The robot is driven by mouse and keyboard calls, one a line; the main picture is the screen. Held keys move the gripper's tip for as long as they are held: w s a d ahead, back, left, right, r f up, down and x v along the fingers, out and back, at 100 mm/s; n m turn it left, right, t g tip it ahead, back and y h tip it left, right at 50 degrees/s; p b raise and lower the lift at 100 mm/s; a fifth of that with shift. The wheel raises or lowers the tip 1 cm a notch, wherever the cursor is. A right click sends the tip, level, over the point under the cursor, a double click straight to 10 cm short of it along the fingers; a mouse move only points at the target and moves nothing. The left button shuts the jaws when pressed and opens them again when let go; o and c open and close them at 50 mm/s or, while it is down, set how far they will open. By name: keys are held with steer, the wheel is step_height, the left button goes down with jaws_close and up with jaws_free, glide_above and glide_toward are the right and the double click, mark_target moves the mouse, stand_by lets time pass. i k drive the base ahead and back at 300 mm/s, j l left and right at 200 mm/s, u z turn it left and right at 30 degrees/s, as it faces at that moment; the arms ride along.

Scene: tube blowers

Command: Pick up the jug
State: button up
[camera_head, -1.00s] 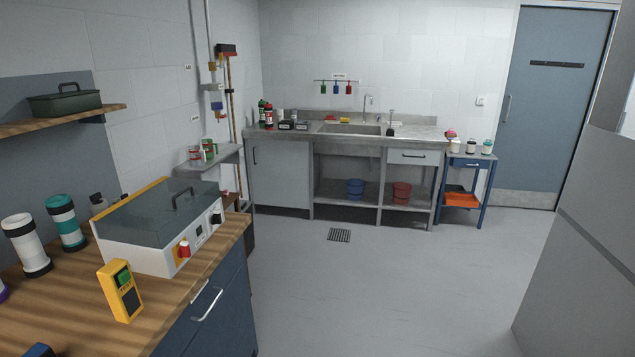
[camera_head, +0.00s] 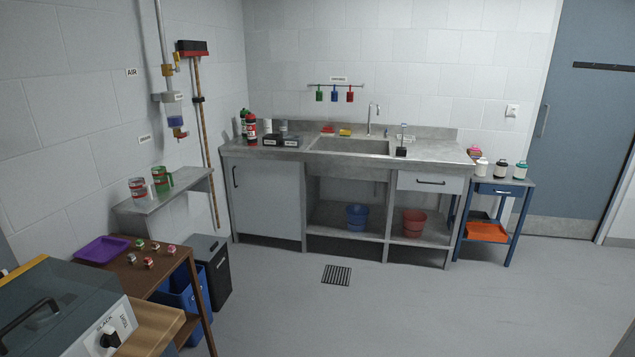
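Two small vessels stand side by side on the grey wall shelf (camera_head: 160,207) at the left. One is a green, see-through jug-like vessel (camera_head: 161,179) with a handle on its right side. The other is a clear vessel with a red band (camera_head: 138,188), just left of it; I cannot tell which of them is the jug. Both look upright. My gripper is not in view.
A brown side table (camera_head: 135,265) bears a purple tray (camera_head: 103,250) and several small items. A blue bin (camera_head: 185,292) and black bin (camera_head: 215,268) stand beside it. The sink counter (camera_head: 265,153) and blue trolley (camera_head: 503,183) line the back. The middle floor is clear.

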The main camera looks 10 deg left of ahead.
mark_target(160, 173)
steer(key=i+u, duration=0.15)
steer(key=i, duration=0.3)
steer(key=i+l+u, duration=0.1)
steer(key=i, duration=0.35)
steer(key=i+l+u, duration=0.15)
steer(key=i, duration=0.25)
steer(key=i+l+u, duration=0.1)
steer(key=i, duration=0.35)
steer(key=i+l+u, duration=0.25)
steer(key=i+u, duration=0.25)
steer(key=i+l+u, duration=0.25)
steer(key=u, duration=0.2)
steer(key=i+l+u, duration=0.25)
steer(key=l+u, duration=0.25)
steer(key=i+l+u, duration=0.1)
steer(key=l+u, duration=0.4)
steer(key=l, duration=0.15)
steer(key=i+l+u, duration=0.2)
steer(key=l, duration=0.25)
steer(key=k+l+u, duration=0.15)
steer(key=l, duration=0.35)
steer(key=i, duration=0.1)
